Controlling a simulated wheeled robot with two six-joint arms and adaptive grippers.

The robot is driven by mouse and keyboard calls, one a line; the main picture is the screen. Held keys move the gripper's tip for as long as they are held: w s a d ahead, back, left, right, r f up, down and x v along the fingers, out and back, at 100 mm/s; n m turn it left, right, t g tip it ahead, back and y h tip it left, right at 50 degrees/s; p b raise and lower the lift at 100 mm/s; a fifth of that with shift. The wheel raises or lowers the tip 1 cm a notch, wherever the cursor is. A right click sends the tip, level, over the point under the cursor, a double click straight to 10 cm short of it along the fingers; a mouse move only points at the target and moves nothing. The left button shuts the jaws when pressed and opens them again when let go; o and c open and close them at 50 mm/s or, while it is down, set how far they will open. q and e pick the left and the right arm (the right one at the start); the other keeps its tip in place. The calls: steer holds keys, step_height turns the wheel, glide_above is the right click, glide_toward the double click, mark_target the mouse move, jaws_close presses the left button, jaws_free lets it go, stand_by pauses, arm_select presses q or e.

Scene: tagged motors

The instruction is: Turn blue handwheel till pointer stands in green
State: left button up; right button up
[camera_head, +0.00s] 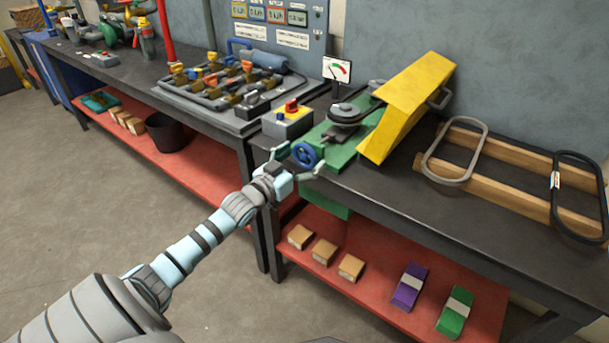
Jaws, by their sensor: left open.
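The blue handwheel (306,155) sits on the front end of a green machine base (338,152) at the near edge of the dark bench. A small white gauge (337,69) with red and green marks stands behind the machine. Its pointer is too small to read surely. My left gripper (303,162) is open at the handwheel, one finger on each side of it. I cannot tell whether the fingers touch the rim. My right gripper is out of view.
A yellow guard (408,100) slopes up right of the handwheel. A grey box with a red button (290,109) stands close behind it. Belts (456,152) on a wooden rack lie to the right. The lower red shelf (388,308) holds small boxes.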

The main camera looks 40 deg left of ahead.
arm_select(q)
steer(key=shift+w+d+f+b, duration=0.2)
steer(key=shift+w+b, duration=0.2)
steer(key=shift+b, duration=0.25)
steer(key=shift+r, duration=0.2)
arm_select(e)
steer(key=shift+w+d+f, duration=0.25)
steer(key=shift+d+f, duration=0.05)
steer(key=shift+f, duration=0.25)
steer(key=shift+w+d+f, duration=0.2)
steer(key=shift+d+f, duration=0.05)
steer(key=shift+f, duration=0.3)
arm_select(q)
steer(key=shift+c, duration=0.5)
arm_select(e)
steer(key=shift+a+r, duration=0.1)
arm_select(q)
steer(key=c, duration=1.1)
steer(key=shift+o, duration=0.2)
steer(key=shift+m+b, duration=0.3)
steer(key=shift+m, duration=0.8)
steer(key=o, duration=1.1)
steer(key=shift+o, duration=0.3)
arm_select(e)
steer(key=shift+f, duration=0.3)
